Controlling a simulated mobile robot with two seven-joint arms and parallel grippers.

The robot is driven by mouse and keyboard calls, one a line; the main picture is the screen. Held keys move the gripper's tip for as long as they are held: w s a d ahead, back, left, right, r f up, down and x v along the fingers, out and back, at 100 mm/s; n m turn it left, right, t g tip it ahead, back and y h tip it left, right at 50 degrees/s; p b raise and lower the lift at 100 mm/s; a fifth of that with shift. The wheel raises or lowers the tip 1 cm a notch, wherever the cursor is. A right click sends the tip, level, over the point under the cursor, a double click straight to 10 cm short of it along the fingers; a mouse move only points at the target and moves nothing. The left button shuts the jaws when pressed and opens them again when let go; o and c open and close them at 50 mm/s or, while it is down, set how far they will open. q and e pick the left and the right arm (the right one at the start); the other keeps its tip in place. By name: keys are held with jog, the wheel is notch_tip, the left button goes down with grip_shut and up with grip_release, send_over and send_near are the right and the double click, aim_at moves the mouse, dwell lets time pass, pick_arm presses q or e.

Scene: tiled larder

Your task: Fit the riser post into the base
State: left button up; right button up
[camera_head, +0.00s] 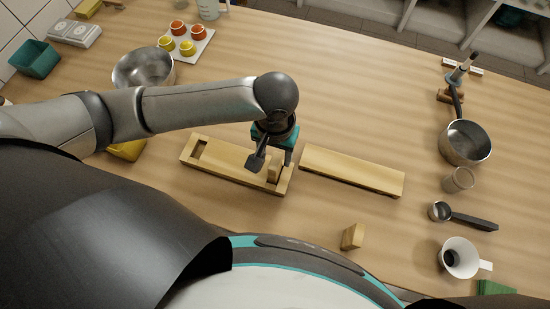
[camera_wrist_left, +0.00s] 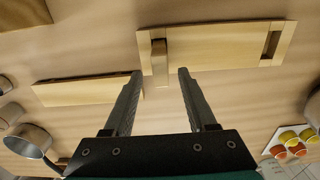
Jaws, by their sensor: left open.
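The base (camera_head: 225,166) is a long pale wooden block lying on the table, with an open slot at its left end; it also shows in the left wrist view (camera_wrist_left: 215,48). A short wooden post (camera_head: 274,170), apparently the riser post, stands at the base's right end. In the left wrist view the post (camera_wrist_left: 160,63) rises at the end away from the open slot; how deep it sits is hidden. My left gripper (camera_head: 272,161) is open just above it. In the left wrist view the post lies between the fingertips (camera_wrist_left: 160,73), with gaps both sides.
A long wooden plank (camera_head: 350,170) lies right of the base, and a small wooden block (camera_head: 352,236) lies nearer me. A metal bowl (camera_head: 143,70) and an egg-cup tray (camera_head: 190,47) stand behind my left arm. A saucepan (camera_head: 466,142) and mug (camera_head: 460,258) are right.

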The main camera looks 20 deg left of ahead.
pick_arm(q)
notch_tip(320, 180, up, 5)
jog(key=shift+r+p, duration=0.1)
jog(key=shift+p, duration=0.4)
